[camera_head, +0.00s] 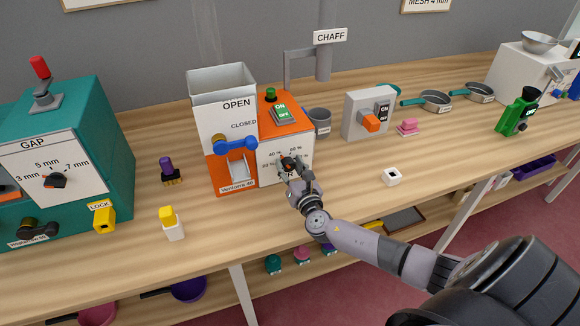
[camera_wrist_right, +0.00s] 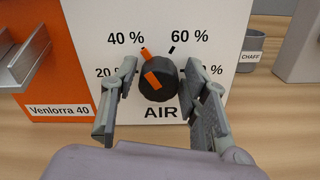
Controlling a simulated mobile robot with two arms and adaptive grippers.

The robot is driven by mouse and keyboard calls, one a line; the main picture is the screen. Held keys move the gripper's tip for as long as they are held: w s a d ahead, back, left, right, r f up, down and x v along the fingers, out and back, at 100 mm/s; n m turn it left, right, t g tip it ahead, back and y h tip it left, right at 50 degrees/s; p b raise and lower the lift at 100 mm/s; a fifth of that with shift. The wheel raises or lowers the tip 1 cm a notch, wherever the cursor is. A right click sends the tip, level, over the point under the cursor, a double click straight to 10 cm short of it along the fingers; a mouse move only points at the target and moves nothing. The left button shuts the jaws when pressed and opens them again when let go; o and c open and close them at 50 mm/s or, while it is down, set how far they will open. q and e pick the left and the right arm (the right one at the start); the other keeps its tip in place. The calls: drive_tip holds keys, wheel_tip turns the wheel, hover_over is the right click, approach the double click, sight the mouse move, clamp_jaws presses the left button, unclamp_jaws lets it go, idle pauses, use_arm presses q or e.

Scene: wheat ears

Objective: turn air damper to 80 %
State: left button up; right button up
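The air damper is a black round knob with an orange pointer (camera_wrist_right: 158,78) on a white panel (camera_wrist_right: 213,20) marked AIR. The pointer tilts up and left, close to the 40 % mark. The 60 % mark is at the upper right; the 20 % and 80 % labels are partly hidden by my fingers. In the head view the knob (camera_head: 289,161) is on the front of the orange and white machine. My right gripper (camera_head: 296,174) is open in front of it, and in the right wrist view its fingers (camera_wrist_right: 161,68) stand either side of the knob. I cannot tell whether they touch it. My left gripper is out of view.
A blue-handled lever (camera_head: 236,144) is left of the dial, below OPEN and CLOSED labels. A green ON switch (camera_head: 281,113) is above. A grey cup (camera_head: 319,121) stands right of the machine.

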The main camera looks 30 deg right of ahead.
drive_tip(key=c, duration=0.8)
